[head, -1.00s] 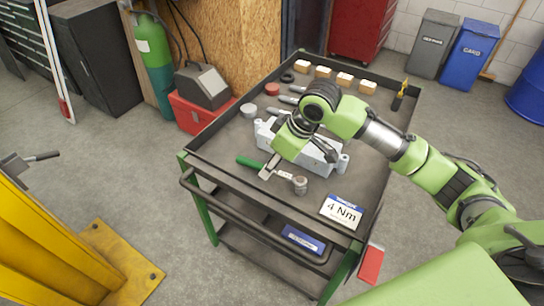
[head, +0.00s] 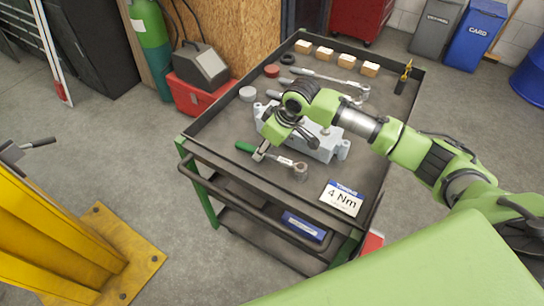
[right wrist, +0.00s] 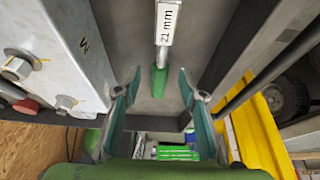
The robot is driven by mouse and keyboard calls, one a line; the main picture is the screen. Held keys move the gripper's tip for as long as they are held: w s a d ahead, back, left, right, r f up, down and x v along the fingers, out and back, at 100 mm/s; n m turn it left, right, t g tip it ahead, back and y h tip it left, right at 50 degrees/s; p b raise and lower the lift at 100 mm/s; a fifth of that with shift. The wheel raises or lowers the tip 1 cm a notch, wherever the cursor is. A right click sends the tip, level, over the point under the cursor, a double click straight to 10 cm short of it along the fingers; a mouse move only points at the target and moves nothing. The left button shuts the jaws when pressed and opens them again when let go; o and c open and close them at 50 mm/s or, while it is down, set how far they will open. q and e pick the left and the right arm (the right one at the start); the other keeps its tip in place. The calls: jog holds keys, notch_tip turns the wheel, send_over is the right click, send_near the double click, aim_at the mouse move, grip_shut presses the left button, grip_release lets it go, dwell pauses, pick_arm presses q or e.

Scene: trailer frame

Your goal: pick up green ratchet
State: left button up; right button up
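The green ratchet lies near the front edge of the cart's top. Its green handle (head: 244,147) points left and its round metal head (head: 300,171) is at the right. My right gripper (head: 260,156) is over the handle side of the ratchet, hiding part of it. In the right wrist view the gripper (right wrist: 160,82) is open, with a finger on each side of the green handle (right wrist: 160,82). A label reading 21 mm (right wrist: 166,24) is on the shaft. I see a gap on both sides of the handle. My left gripper is not in view.
A grey metal block (head: 325,146) is just behind the ratchet, under my right arm. Wooden blocks (head: 325,54) and other tools stand toward the back. The cart has a raised rim (head: 240,180).

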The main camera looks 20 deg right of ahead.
jog(key=x, duration=0.2)
jog(key=shift+w+a+f, duration=0.1)
jog(key=shift+f, duration=0.15)
jog(key=shift+w+f, duration=0.1)
jog(key=shift+f, duration=0.15)
jog(key=shift+c, duration=1.2)
grip_shut()
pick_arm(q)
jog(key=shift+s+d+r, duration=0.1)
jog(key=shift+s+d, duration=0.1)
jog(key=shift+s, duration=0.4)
pick_arm(e)
jog(key=shift+r, duration=0.1)
